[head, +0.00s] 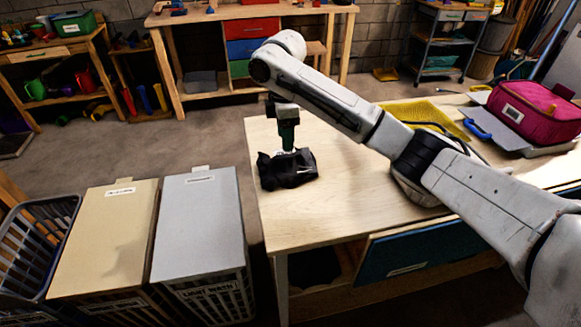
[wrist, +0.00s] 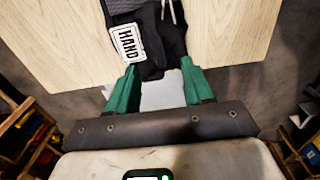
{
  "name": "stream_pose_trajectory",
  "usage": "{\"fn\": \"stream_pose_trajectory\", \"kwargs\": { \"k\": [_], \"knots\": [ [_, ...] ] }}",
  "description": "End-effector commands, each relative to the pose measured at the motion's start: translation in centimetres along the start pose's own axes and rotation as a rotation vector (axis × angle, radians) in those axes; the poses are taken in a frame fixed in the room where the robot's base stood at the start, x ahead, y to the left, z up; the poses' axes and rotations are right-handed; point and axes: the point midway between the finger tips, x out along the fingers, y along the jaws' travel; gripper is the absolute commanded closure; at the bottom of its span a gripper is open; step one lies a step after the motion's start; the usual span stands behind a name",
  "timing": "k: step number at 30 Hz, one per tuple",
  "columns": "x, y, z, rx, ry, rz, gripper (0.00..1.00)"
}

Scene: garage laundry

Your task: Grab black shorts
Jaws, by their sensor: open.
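The black shorts (head: 288,170) lie crumpled on the wooden table (head: 325,215) near its left edge. In the wrist view the black shorts (wrist: 160,45) show a light drawstring and a white tag (wrist: 127,43) reading "HAND". My gripper (head: 287,150) points down right at the shorts in the head view. In the wrist view its two green fingers (wrist: 158,85) stand apart, with the lower end of the shorts near and between their tips. I cannot tell whether the fingers touch the cloth. Part of the shorts is cut off at the top of the wrist view.
A tan-lidded hamper (head: 105,235) and a grey-lidded hamper (head: 198,225) stand left of the table, beside a dark open basket (head: 35,245). A yellow basket (head: 425,115) and a pink bag (head: 535,108) sit on the table's right. The table's front middle is clear.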

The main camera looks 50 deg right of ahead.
Motion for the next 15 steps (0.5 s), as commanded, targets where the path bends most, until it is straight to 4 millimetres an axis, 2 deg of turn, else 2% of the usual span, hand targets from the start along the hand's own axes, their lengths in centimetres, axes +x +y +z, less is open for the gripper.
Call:
{"fn": "stream_pose_trajectory", "kwargs": {
  "k": [3,10,15],
  "knots": [
    [1.5,0.0,0.1,0.003,-0.001,0.0,0.49],
    [3.1,0.1,0.2,0.003,-0.001,0.0,0.49],
    [5.6,0.2,0.4,0.003,-0.001,0.0,0.49]
  ]
}}
